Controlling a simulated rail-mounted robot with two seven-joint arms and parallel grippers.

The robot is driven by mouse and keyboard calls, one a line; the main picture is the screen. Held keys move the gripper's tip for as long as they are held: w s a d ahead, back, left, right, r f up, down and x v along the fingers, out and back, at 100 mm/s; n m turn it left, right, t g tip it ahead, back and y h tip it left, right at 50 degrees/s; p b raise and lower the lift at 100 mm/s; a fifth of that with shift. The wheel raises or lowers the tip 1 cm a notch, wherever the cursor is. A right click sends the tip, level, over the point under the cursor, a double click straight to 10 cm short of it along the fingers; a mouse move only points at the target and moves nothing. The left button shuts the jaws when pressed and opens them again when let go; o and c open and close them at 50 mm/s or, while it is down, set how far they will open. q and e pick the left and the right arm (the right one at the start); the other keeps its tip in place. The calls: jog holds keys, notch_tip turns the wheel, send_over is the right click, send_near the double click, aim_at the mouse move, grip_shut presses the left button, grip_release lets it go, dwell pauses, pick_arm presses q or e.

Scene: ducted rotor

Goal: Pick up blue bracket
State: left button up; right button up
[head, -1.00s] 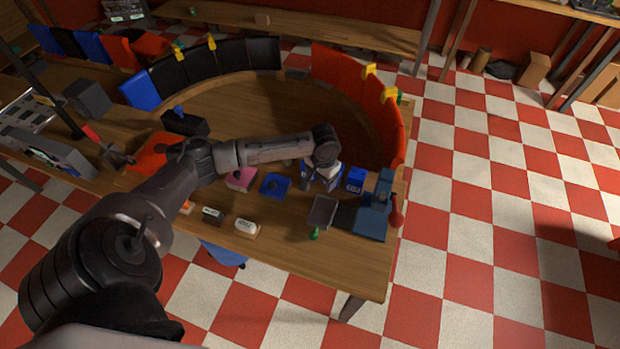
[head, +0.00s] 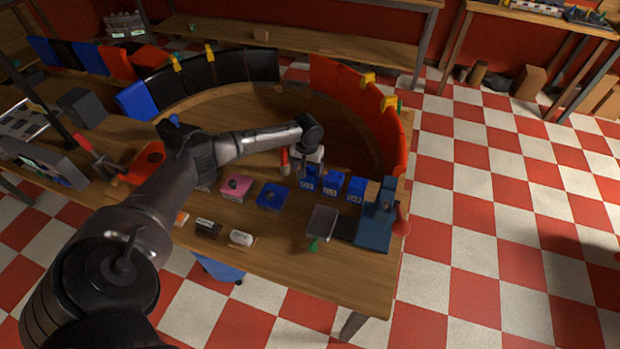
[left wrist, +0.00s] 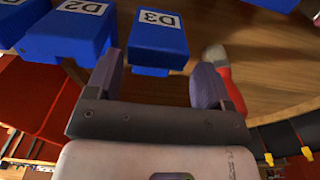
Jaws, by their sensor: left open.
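Three blue labelled blocks stand in a row on the table; the left one (head: 309,177) is closest to my left gripper (head: 305,166). A flat blue piece with a dark round mark (head: 272,196) lies left of them. I cannot tell which blue piece is the bracket. In the left wrist view, the blue block marked D3 (left wrist: 157,35) is ahead of my open, empty left fingers (left wrist: 157,88), roughly between their tips. The block marked D2 (left wrist: 68,33) is left of it. Contact cannot be told. My right gripper is not in view.
A red and grey cylinder (head: 284,162) stands close left of the left gripper. A pink block (head: 236,187), a dark tray (head: 322,221) and a blue machine-like piece (head: 376,222) are nearby. A curved wall of red and black panels (head: 385,128) borders the table behind.

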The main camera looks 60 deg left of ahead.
aim_at(309, 177)
pick_arm(q)
jog(key=shift+w+f+b, duration=0.15)
jog(key=shift+f+b, duration=0.2)
jog(key=shift+f, duration=2.4)
jog(key=shift+d, duration=0.1)
jog(key=c, duration=0.7)
